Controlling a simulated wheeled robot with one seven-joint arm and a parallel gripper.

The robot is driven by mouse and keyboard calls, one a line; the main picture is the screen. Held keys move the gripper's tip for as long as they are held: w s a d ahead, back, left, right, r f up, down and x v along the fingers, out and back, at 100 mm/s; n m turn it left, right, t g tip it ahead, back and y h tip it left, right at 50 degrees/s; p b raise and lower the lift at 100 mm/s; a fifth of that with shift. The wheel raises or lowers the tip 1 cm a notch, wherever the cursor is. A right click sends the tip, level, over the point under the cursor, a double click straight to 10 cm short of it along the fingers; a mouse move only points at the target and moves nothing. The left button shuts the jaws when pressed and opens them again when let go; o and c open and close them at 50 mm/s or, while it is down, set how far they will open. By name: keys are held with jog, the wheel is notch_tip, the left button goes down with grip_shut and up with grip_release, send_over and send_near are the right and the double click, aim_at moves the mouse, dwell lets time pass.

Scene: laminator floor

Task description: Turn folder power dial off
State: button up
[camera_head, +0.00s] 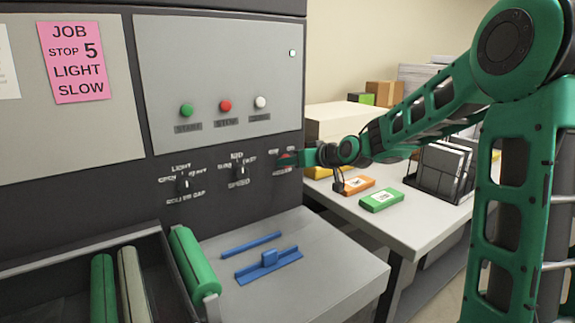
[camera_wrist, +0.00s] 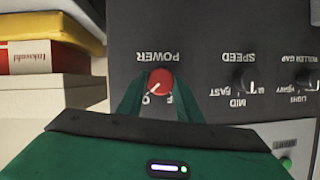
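The red power dial (camera_wrist: 160,82) sits on the dark panel under the upside-down word POWER in the wrist view. Its white pointer line slants to the lower left, toward a letter O. The position labels are partly hidden by my fingers. My gripper (camera_wrist: 159,88) has one green finger on each side of the dial, very close to it. I cannot tell whether they press on it. In the head view my gripper (camera_head: 287,158) is at the panel's right edge and covers much of the dial.
The speed knob (camera_head: 240,170) and roller gap knob (camera_head: 184,182) are left of the power dial. Green, red and white buttons (camera_head: 226,106) sit above. A table (camera_head: 425,235) at the right holds boxes and a rack (camera_head: 440,172). Green rollers (camera_head: 193,262) lie low at the left.

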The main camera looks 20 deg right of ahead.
jog(key=shift+c, duration=0.6)
jog(key=shift+a, duration=0.2)
jog(key=n+t+h, duration=0.1)
jog(key=n+h, duration=0.1)
jog(key=n, duration=0.2)
jog(key=n+t+h, duration=0.2)
jog(key=n, duration=0.2)
jog(key=a+f+n+t+h, duration=0.1)
jog(key=n+h, duration=0.1)
jog(key=n, duration=0.2)
jog(key=shift+s+n+h, duration=0.25)
jog(key=shift+n+h, duration=0.15)
dwell(0.4)
